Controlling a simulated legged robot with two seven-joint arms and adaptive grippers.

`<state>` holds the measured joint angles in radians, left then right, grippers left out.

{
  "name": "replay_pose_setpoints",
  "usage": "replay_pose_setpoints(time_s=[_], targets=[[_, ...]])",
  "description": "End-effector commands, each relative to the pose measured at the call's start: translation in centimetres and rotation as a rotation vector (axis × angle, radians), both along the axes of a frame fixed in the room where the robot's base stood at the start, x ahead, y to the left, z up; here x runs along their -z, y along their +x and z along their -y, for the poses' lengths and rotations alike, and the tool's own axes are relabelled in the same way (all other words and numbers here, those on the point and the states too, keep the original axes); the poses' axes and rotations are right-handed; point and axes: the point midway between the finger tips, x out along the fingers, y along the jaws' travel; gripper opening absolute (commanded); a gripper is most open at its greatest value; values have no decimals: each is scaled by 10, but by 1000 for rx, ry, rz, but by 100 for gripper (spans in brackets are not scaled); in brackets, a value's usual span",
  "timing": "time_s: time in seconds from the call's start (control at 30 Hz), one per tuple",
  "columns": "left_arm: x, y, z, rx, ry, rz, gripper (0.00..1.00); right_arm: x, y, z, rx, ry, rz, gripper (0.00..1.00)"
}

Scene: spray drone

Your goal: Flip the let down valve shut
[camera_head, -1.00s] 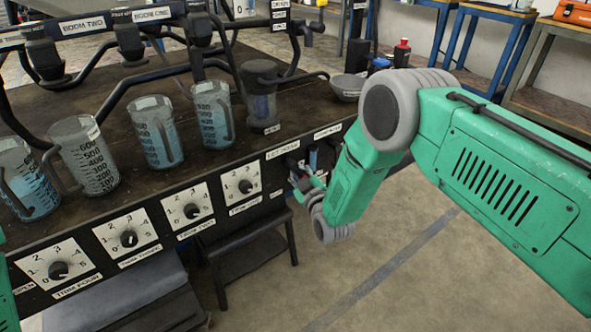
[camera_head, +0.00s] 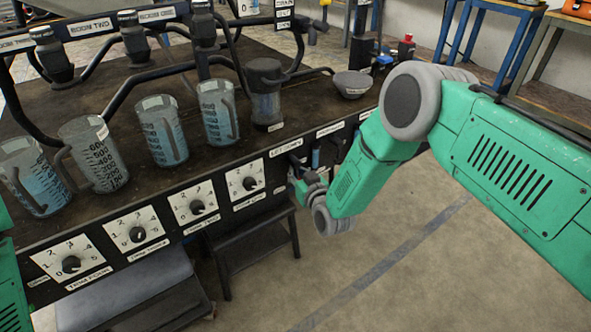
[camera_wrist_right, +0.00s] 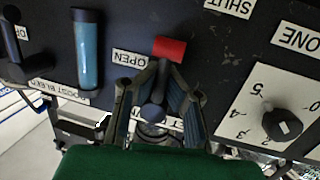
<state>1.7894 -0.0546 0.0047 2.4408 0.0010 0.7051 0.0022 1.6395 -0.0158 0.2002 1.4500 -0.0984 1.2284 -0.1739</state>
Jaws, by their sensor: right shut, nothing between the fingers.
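The let down valve shows in the right wrist view as a dark lever with a red tip (camera_wrist_right: 170,48). Its lever rises from a round pivot on the black panel, and the red tip is beside the OPEN label (camera_wrist_right: 133,58). A SHUT label (camera_wrist_right: 229,6) is farther up and right. My right gripper (camera_wrist_right: 152,88) is at the lever, with a finger showing on each side of it; it is shut and grips nothing. In the head view the right gripper (camera_head: 300,186) is at the bench front below the LET DOWN label (camera_head: 285,147), partly hiding the valve. My left gripper is out of view.
Measuring jugs (camera_head: 163,130) stand on the bench. A dark step stool (camera_head: 258,240) stands below the panel.

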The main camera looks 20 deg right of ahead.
Motion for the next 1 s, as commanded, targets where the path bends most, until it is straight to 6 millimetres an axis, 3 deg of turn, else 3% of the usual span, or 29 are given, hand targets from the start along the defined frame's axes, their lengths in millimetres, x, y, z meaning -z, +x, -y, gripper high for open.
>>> replay_pose_setpoints(time_s=[0.03,0.4,0.43,0.5,0.53,0.83,1.0], targets=[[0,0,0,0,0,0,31,11,-7,3,4,0,-28,0],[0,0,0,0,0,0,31,11,-7,2,2,4,-30,0],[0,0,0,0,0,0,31,11,-7,2,2,4,-30,2],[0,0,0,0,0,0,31,11,-7,1,1,4,-30,27],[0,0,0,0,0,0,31,11,-7,1,1,5,-28,30],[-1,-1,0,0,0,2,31,5,-5,-1,-1,5,-17,30],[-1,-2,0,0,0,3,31,4,-18,1,-1,5,-18,30]])
